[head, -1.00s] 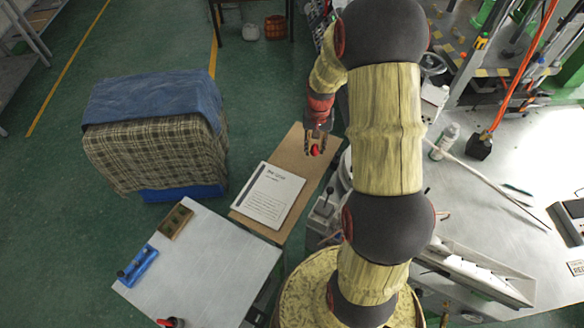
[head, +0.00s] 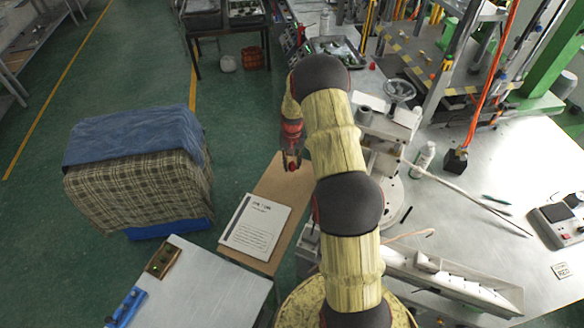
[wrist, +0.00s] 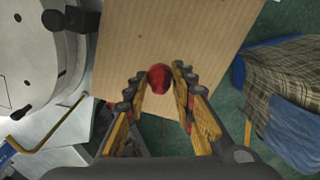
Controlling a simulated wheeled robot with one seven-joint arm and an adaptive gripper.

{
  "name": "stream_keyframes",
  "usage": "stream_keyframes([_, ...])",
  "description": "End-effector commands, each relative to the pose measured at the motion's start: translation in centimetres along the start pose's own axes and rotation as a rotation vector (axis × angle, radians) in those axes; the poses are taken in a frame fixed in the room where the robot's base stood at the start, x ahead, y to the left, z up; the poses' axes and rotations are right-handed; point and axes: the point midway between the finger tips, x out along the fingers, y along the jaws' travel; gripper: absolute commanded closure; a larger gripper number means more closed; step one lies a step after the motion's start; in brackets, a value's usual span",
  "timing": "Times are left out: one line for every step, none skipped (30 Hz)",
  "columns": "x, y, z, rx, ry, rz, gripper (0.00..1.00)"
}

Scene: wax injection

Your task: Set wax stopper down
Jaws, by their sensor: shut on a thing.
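A small round red wax stopper (wrist: 159,79) sits between the fingertips of my gripper (wrist: 162,75) in the wrist view. The gripper is shut on it. In the head view, my gripper (head: 291,158) points down with the red stopper (head: 291,168) at its tips, over the brown board (head: 284,190). The wrist view also shows the board (wrist: 215,40) beyond the stopper. The gap between stopper and board cannot be told.
A white printed sheet or booklet (head: 255,226) lies on the board. A grey table (head: 205,295) holds a brown block (head: 163,258) and a blue holder (head: 126,308). A cloth-covered blue box (head: 140,180) stands left. The metal bench (head: 480,235) and machine are right of my arm.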

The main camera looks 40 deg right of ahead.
Motion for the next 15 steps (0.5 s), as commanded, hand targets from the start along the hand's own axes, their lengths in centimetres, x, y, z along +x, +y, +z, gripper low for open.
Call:
stream_keyframes([0.2, 0.0, -0.1, 0.000, 0.000, 0.000, 0.94])
stream_keyframes([0.2, 0.0, -0.2, 0.000, 0.000, 0.000, 0.94])
stream_keyframes([0.3, -0.1, -0.3, 0.000, 0.000, 0.000, 0.94])
stream_keyframes([0.5, -0.1, -0.4, 0.000, 0.000, 0.000, 0.94])
stream_keyframes([0.6, -0.1, -0.5, 0.000, 0.000, 0.000, 0.94])
stream_keyframes([0.9, -0.1, -0.7, 0.000, -0.001, 0.000, 0.94])
stream_keyframes([1.3, -0.1, -0.6, 0.000, -0.004, 0.001, 0.94])
stream_keyframes([1.7, -0.1, -0.5, 0.000, -0.005, 0.001, 0.94])
stream_keyframes([2.2, -0.1, -0.6, 0.000, -0.004, 0.001, 0.94])
stream_keyframes([2.7, -0.1, -0.5, 0.000, -0.004, 0.001, 0.94])
stream_keyframes([3.0, -0.1, -0.6, 0.000, -0.004, 0.001, 0.94])
stream_keyframes([3.4, -0.1, -0.6, 0.000, -0.002, 0.000, 0.94])
stream_keyframes([3.6, -0.1, -0.7, 0.000, -0.001, 0.000, 0.94])
stream_keyframes([3.8, -0.1, -0.7, 0.000, 0.000, 0.000, 0.94])
stream_keyframes([3.9, -0.1, -0.7, 0.000, 0.001, 0.000, 0.94])
